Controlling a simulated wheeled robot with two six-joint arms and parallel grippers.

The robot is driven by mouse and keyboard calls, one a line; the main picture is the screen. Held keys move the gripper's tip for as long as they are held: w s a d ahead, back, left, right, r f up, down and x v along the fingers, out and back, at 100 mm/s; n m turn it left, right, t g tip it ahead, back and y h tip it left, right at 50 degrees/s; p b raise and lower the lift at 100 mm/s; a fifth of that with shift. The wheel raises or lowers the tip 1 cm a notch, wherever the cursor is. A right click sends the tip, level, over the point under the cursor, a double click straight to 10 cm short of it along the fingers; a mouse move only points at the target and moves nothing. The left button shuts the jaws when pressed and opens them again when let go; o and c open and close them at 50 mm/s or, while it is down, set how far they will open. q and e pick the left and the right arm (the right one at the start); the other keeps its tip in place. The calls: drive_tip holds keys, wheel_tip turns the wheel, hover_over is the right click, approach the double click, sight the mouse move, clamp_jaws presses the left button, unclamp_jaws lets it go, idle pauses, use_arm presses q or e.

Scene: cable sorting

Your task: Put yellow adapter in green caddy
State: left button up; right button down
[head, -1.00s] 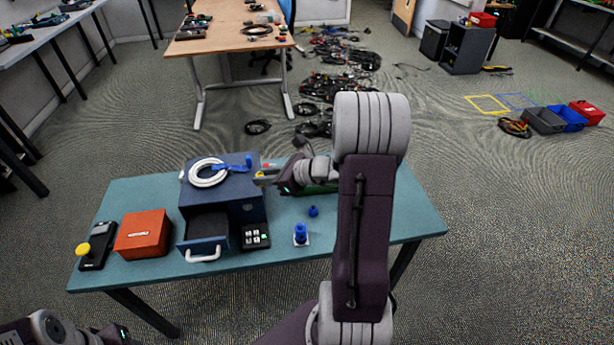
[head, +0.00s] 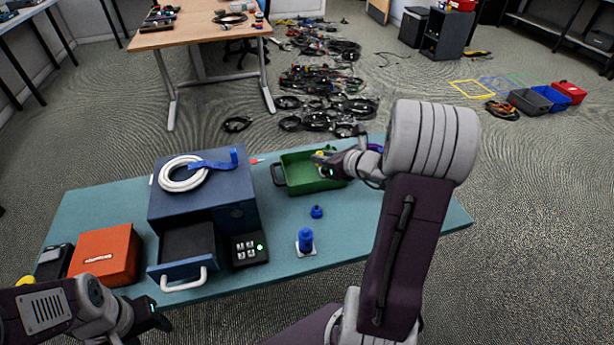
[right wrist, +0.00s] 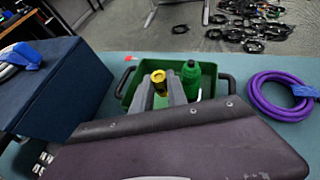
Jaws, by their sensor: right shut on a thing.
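The green caddy (head: 298,186) stands at the back of the teal table, right of the blue drawer box. My right gripper (head: 319,157) is over the caddy. It is shut on the yellow adapter (head: 320,154), which also shows between the grey fingers in the right wrist view (right wrist: 158,80). In that view the adapter appears over the caddy's (right wrist: 129,84) interior; its exact height is hard to tell. A green bottle (right wrist: 191,75) is in the caddy, right of the fingers. My left gripper (head: 157,317) is low at the front left; its fingers are not clear.
The blue drawer box (head: 225,207) has its drawer open and a white cable coil (head: 183,173) on top. A red box (head: 106,256), keypad (head: 247,251), blue peg (head: 305,240) and blue knob (head: 316,211) stand on the table. A purple cable coil (right wrist: 257,97) lies right of the caddy.

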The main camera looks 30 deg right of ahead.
drive_tip(key=b, duration=0.2)
hover_over(302, 180)
drive_tip(key=f, duration=0.3)
drive_tip(key=shift+s+d+f, duration=0.2)
drive_tip(key=shift+s+f, duration=0.05)
drive_tip(key=shift+f, duration=0.15)
drive_tip(key=shift+w+a+f, duration=0.1)
drive_tip(key=shift+w+a, duration=0.1)
drive_tip(key=shift+w, duration=0.1)
wheel_tip(302, 180, down, 4)
drive_tip(key=shift+r+b, duration=0.1)
drive_tip(key=shift+b, duration=0.5)
use_arm(q)
wheel_tip(302, 180, down, 4)
drive_tip(key=shift+r, duration=0.1)
use_arm(e)
drive_tip(key=shift+f, duration=0.25)
drive_tip(key=c, duration=1.3)
unclamp_jaws()
use_arm(q)
drive_tip(key=shift+f, duration=0.25)
